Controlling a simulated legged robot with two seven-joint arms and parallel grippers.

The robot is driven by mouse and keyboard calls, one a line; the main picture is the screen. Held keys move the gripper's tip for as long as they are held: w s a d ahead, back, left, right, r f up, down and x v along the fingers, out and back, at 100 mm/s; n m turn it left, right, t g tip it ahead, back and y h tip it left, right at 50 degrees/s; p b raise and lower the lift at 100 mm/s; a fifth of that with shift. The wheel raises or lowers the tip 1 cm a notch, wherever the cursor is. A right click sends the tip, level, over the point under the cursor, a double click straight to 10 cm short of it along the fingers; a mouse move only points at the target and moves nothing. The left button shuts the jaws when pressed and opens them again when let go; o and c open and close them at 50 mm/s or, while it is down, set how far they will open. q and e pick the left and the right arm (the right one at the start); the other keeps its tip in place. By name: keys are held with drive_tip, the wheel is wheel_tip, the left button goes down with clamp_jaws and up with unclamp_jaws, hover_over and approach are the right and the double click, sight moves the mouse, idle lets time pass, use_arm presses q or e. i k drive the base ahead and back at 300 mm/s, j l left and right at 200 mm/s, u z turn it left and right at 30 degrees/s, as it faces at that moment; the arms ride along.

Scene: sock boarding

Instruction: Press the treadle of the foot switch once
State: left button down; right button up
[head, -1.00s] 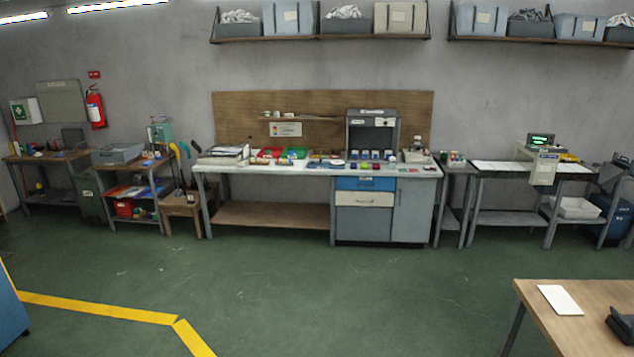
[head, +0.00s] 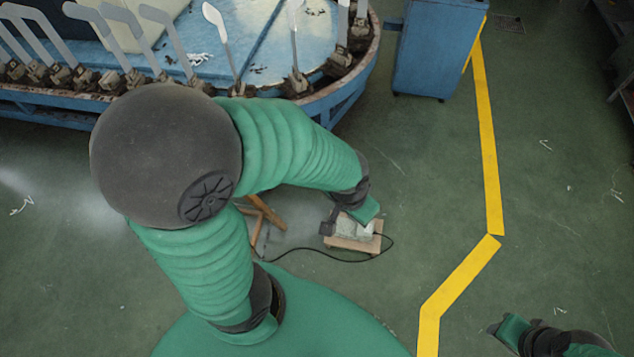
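The foot switch stands on the green floor near the middle of the head view, with a pale, worn treadle plate (head: 350,229) on a light wooden base (head: 356,244). A black cable runs from it. My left arm reaches over from the left, and its gripper (head: 336,217) is at the far edge of the foot switch, overlapping it in the picture. I cannot tell whether it touches the treadle. The wrist hides part of the switch, and the finger gap is not clear. My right gripper (head: 499,328) is low at the right, away from the switch, its fingers too small to read.
A round blue machine (head: 335,95) with upright pale sock forms stands behind my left arm. A blue cabinet (head: 437,50) is right of it. Wooden legs (head: 265,215) stand left of the switch. Yellow floor tape (head: 489,150) runs along the right, with open floor around it.

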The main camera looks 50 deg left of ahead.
sight(345, 226)
drive_tip(key=i+u, duration=0.75)
drive_tip(key=i+l+u, duration=0.2)
drive_tip(key=i+u, duration=0.15)
